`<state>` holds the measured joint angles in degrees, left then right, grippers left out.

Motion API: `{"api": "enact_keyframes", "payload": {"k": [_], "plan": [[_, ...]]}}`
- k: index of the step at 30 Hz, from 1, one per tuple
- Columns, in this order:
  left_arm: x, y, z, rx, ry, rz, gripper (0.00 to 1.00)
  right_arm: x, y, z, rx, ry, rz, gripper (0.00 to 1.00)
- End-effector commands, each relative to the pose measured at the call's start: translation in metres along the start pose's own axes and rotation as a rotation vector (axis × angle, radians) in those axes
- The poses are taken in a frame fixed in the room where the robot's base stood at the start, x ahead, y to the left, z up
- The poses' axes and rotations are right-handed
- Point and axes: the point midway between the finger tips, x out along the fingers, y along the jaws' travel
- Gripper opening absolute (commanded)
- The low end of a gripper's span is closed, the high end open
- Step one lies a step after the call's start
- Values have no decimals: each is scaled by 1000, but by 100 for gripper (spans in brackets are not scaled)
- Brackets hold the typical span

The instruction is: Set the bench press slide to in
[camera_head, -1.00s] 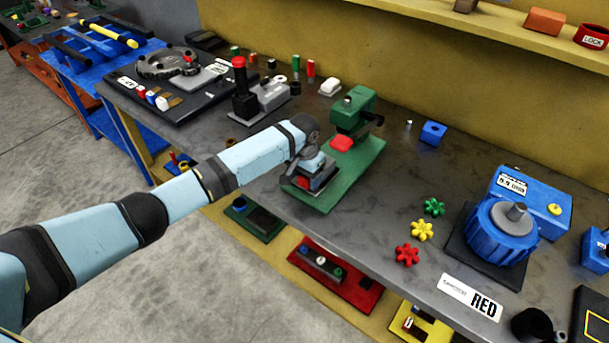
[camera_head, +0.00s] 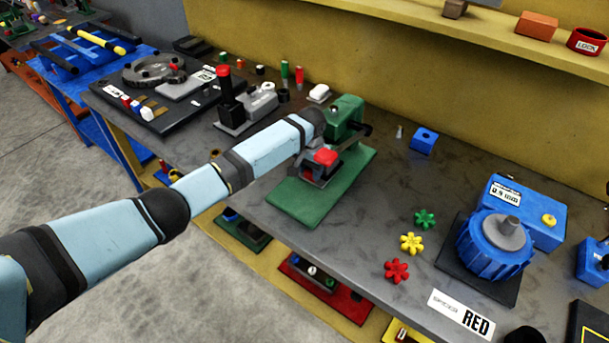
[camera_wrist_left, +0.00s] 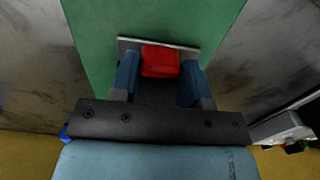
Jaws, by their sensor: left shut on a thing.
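The green bench press (camera_head: 346,110) stands on its long green base plate (camera_head: 298,207) in the middle of the bench. My left gripper (camera_head: 317,173) is over the plate, close in front of the press body. In the left wrist view, its two fingers (camera_wrist_left: 160,80) are closed around a red block (camera_wrist_left: 160,61), with a grey plate edge just beyond it. A red part (camera_head: 326,157) shows at the gripper in the head view. The arm and hand hide much of the slide. My right gripper is not in view.
A blue motor-like unit (camera_head: 497,245) and several coloured star knobs (camera_head: 411,243) are on the right of the bench. A black fixture with a red knob (camera_head: 223,71) stands left of the press. A small blue block (camera_head: 424,141) lies behind. The plate's front end is bare.

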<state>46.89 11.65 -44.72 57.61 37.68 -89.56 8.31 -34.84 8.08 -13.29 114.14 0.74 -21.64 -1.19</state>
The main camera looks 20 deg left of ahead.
Motion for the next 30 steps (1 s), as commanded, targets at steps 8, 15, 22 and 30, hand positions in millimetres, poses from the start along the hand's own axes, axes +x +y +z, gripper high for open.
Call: {"api": "enact_keyframes", "payload": {"k": [8, 15, 22, 30], "plan": [[3, 0, 0, 0, -5, 0, 0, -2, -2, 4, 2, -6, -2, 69], [2, 0, 0, 0, -5, 0, 68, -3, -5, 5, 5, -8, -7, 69], [2, 0, 0, 0, -5, 0, 68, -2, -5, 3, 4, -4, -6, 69], [-32, 0, -1, 1, -1, 0, 68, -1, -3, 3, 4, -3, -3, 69]]}}
